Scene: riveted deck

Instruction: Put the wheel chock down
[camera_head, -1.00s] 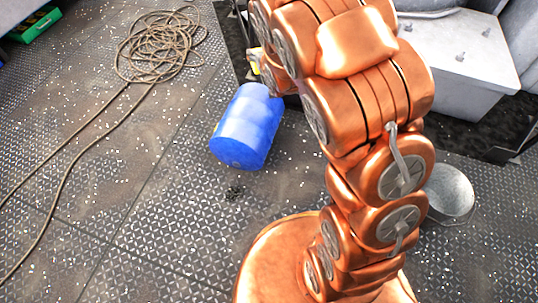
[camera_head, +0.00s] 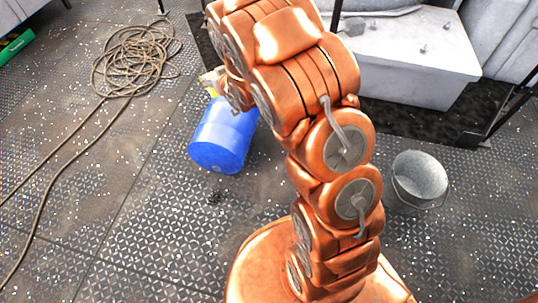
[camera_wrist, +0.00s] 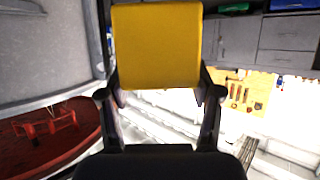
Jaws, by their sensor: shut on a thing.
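The yellow wheel chock (camera_wrist: 157,45) fills the upper middle of the wrist view as a flat, squarish face. My gripper (camera_wrist: 160,96) is shut on it, with one dark finger at each side of its lower part. In the head view a small yellow piece of the chock (camera_head: 210,80) shows at the left of my copper arm, just above the blue drum in the picture. My arm hides the rest of the chock and most of the gripper there. I cannot tell how high the chock is above the deck.
A blue drum (camera_head: 222,140) lies on the deck left of my arm. A coiled rope (camera_head: 135,60) lies farther left, its lines running toward the lower left. A metal bucket (camera_head: 418,178) stands at right, near a grey bolted block (camera_head: 415,70). The lower-left deck is mostly clear.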

